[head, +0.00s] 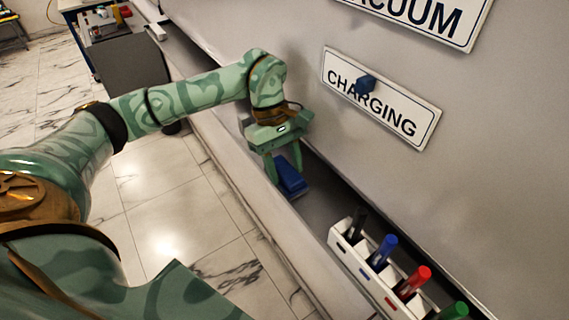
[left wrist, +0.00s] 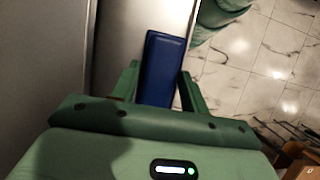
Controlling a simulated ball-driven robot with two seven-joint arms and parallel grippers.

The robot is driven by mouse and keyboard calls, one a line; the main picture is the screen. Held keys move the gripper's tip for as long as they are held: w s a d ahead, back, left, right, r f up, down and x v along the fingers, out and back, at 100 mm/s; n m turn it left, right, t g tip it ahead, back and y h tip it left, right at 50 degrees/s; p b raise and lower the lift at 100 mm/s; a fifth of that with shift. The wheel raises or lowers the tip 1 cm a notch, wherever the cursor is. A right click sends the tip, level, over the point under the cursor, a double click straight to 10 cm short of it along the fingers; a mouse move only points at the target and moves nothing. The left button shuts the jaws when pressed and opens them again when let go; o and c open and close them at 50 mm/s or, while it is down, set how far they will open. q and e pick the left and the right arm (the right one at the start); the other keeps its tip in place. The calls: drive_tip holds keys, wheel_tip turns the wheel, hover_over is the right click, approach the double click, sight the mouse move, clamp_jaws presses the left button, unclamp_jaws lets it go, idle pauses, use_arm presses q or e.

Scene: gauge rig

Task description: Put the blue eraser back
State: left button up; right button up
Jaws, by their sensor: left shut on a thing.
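The blue eraser (head: 291,178) is between the fingers of my left gripper (head: 284,170), which is shut on it. The gripper points down at the narrow grey ledge along the wall. The eraser is at the ledge; I cannot tell whether it touches the surface. In the left wrist view the eraser (left wrist: 163,62) sticks out beyond the fingertips (left wrist: 160,76), with the ledge behind it and the tiled floor to the right. My right gripper is not in view.
A white holder (head: 340,245) with several upright markers stands on the ledge (head: 318,204), to the right of the eraser. A cluttered table (head: 103,24) stands far back left.

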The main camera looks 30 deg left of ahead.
use_arm(q)
drive_tip(key=o, duration=0.9)
drive_tip(key=shift+f, duration=0.1)
drive_tip(key=v, duration=1.2)
drive_tip(key=shift+w+a, duration=0.1)
